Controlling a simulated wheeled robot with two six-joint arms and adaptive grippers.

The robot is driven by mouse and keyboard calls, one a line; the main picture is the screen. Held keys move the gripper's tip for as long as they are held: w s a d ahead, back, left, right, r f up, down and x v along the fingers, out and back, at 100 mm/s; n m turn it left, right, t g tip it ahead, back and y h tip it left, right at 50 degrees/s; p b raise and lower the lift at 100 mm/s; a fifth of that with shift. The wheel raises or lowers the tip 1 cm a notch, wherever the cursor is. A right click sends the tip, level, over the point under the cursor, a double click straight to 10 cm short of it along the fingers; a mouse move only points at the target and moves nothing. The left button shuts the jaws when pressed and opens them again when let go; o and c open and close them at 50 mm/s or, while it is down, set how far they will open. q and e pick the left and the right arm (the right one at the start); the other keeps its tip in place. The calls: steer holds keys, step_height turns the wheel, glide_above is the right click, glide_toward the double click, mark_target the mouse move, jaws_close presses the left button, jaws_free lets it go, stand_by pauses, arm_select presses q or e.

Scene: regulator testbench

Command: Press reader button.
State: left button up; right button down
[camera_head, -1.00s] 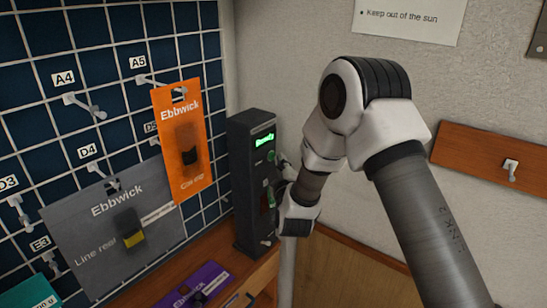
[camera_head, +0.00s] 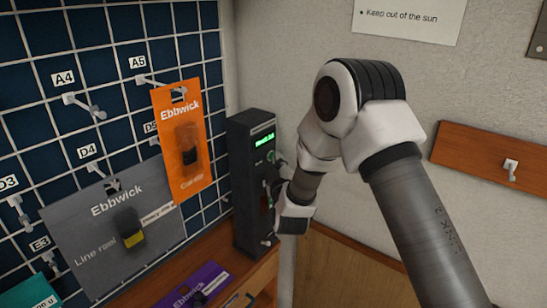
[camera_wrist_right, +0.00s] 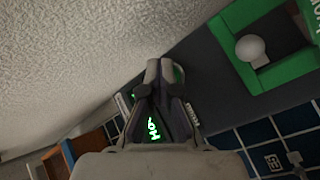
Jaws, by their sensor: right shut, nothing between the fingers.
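The reader (camera_head: 246,195) is a tall dark box standing on the wooden ledge beside the pegboard. Its lit green display (camera_head: 265,140) is near the top; in the wrist view the display (camera_wrist_right: 153,129) shows between my finger links, seemingly starting "Hol". My right gripper (camera_head: 275,183) is at the reader's front face, below the display, partly hidden by my own wrist. In the wrist view its fingers (camera_wrist_right: 162,70) are together and empty, close to the dark face. I cannot make out the button under the fingertips, or whether they touch it. My left gripper is not in view.
An orange package (camera_head: 184,150) and a grey package (camera_head: 115,235) hang on the pegboard left of the reader. A purple package (camera_head: 198,285) lies low in front. The wrist view shows a green frame (camera_wrist_right: 236,58) around a pale knob. The wall is right of the reader.

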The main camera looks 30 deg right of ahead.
steer(key=shift+s, duration=0.1)
steer(key=shift+s+d, duration=0.3)
steer(key=shift+s, duration=0.4)
steer(key=s, duration=0.1)
steer(key=s+d, duration=0.1)
steer(key=s, duration=0.1)
steer(key=s+d, duration=0.1)
steer(key=shift+s, duration=0.35)
steer(key=shift+f, duration=0.1)
